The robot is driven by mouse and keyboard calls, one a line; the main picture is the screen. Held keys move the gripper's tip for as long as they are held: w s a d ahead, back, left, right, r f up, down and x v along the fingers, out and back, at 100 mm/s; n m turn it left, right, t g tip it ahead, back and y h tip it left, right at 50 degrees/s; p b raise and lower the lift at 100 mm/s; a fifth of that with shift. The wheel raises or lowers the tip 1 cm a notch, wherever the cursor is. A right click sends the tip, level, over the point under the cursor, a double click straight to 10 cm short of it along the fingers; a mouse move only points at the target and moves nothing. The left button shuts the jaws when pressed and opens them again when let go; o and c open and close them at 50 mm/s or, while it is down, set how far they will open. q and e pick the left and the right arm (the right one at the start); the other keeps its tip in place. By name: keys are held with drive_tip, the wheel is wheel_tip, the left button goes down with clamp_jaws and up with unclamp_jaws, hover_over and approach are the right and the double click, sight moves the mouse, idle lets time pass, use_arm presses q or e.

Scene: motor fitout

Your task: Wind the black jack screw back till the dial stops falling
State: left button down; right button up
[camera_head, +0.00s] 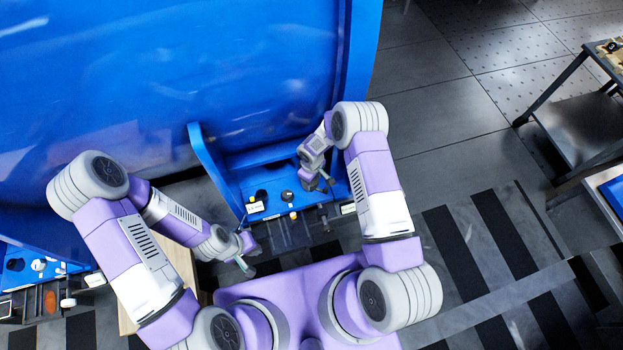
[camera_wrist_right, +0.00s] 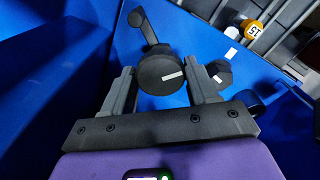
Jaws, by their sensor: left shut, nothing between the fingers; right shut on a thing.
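A black round knob with a white line on its face (camera_wrist_right: 160,76), which looks like the jack screw, sits between the fingers of my right gripper (camera_wrist_right: 162,88) in the right wrist view. The fingers close on its two sides. A black crank-like arm (camera_wrist_right: 144,24) rises behind it. In the head view my right gripper (camera_head: 322,182) is over the right part of the blue bracket (camera_head: 228,181) and hides the knob. My left gripper (camera_head: 246,262) is shut and empty, in front of the bracket's left side. I cannot make out a dial reading.
A second black knob with a white mark (camera_wrist_right: 219,71) is close to the right finger. A black knob (camera_head: 287,195) stands mid-bracket. A large blue housing (camera_head: 170,80) rises behind. A metal table (camera_head: 580,125) stands far right.

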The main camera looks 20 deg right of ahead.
drive_tip(key=shift+w+d+r+n, duration=0.1)
drive_tip(key=shift+w+n, duration=0.05)
drive_tip(key=shift+n, duration=2.05)
drive_tip(key=o, duration=1.1)
drive_tip(key=shift+c, duration=0.2)
wheel_tip(320, 180, up, 8)
drive_tip(key=p, duration=0.3)
drive_tip(key=shift+f, duration=0.25)
